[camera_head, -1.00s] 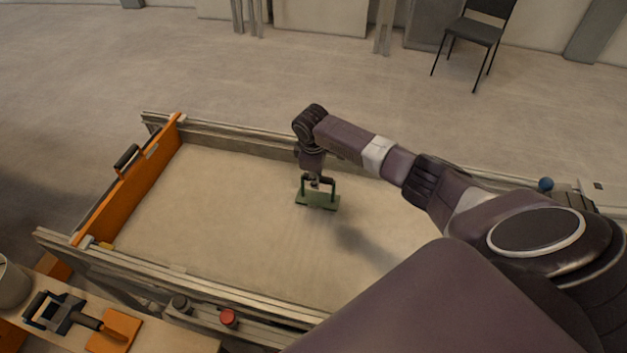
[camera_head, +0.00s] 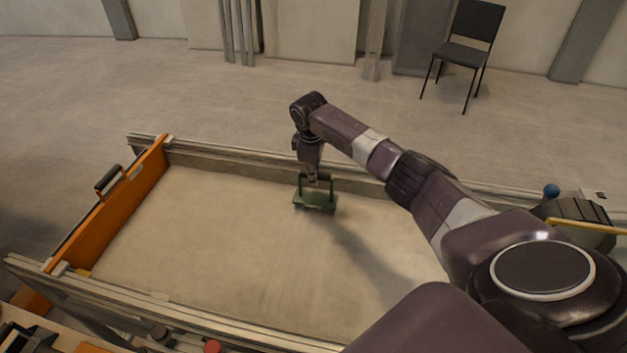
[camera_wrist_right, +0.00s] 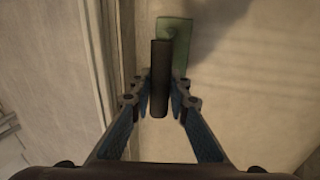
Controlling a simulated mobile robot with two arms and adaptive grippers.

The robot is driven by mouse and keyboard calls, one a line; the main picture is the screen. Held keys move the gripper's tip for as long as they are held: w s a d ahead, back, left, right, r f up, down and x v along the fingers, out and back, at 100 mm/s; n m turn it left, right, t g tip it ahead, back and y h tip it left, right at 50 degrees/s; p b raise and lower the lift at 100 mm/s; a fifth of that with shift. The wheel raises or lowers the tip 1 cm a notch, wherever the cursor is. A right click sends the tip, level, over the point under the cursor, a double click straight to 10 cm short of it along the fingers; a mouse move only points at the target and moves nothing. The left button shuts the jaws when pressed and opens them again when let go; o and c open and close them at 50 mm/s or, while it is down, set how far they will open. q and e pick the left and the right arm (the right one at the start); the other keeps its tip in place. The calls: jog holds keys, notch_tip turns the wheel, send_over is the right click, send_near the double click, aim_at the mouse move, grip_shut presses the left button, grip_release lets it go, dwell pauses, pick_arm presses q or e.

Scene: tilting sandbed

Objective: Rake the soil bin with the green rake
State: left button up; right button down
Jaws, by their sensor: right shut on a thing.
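The green rake (camera_head: 315,201) is in the soil bin, toward its far wall and right of the bin's middle. My right gripper (camera_head: 314,178) is above it and shut on its dark handle. In the right wrist view the fingers (camera_wrist_right: 160,100) close on both sides of the handle, with the green rake head (camera_wrist_right: 174,45) beyond. The soil bin (camera_head: 145,292) is a long frame filled with pale, mostly smooth sand. I cannot tell whether the rake touches the sand. My left gripper is not in view.
An orange end board (camera_head: 115,212) with a black handle closes the bin's left end. A red button (camera_head: 212,347) and dark knob (camera_head: 161,335) sit at the near edge. A blue ball (camera_head: 551,190) is at the right. A chair (camera_head: 466,50) stands far back on open floor.

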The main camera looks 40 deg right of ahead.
jog(key=shift+r+p, duration=4.45)
jog(key=shift+r, duration=0.45)
jog(key=shift+a, duration=0.1)
